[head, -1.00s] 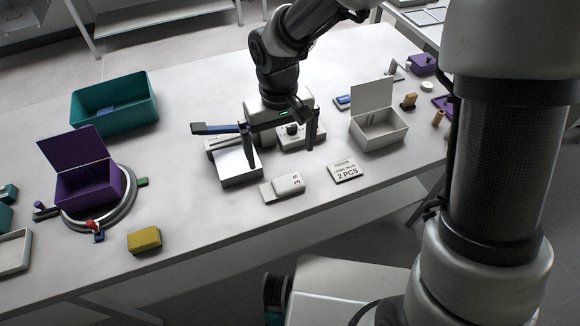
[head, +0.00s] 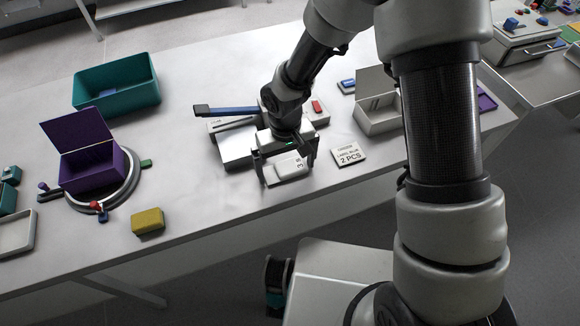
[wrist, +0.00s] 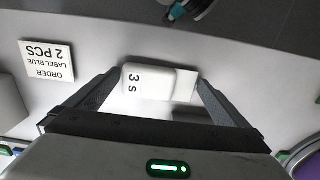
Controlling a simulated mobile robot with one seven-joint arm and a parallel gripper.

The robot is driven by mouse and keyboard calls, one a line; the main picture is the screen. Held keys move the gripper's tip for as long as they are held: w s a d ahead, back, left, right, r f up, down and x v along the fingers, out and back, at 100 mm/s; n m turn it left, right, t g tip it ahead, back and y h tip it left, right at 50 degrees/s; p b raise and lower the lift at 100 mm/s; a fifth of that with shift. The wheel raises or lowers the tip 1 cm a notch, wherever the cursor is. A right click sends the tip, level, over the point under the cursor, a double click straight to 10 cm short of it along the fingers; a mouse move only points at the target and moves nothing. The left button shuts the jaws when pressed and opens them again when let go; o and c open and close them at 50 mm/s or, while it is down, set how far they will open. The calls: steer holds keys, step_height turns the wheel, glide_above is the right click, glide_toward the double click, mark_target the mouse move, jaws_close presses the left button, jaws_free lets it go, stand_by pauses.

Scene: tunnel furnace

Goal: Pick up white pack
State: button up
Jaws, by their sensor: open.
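The white pack (head: 287,168), marked "3 s", lies flat on the white table near its front edge. It also shows in the wrist view (wrist: 150,82), between the spread fingers. My gripper (head: 287,165) is open and stands above the pack, with a finger near each end of it. In the wrist view my gripper (wrist: 155,88) has a finger to the left and one to the right of the pack. I cannot tell whether the fingers touch it. Part of the pack is hidden by my gripper in the head view.
A label card (head: 348,154) reading "2 PCS" lies right of the pack. A device with a blue lever (head: 228,111) stands behind it. An open white box (head: 380,118) is at the back right.

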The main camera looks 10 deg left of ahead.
steer(key=c, duration=0.8)
steer(key=shift+r, duration=0.1)
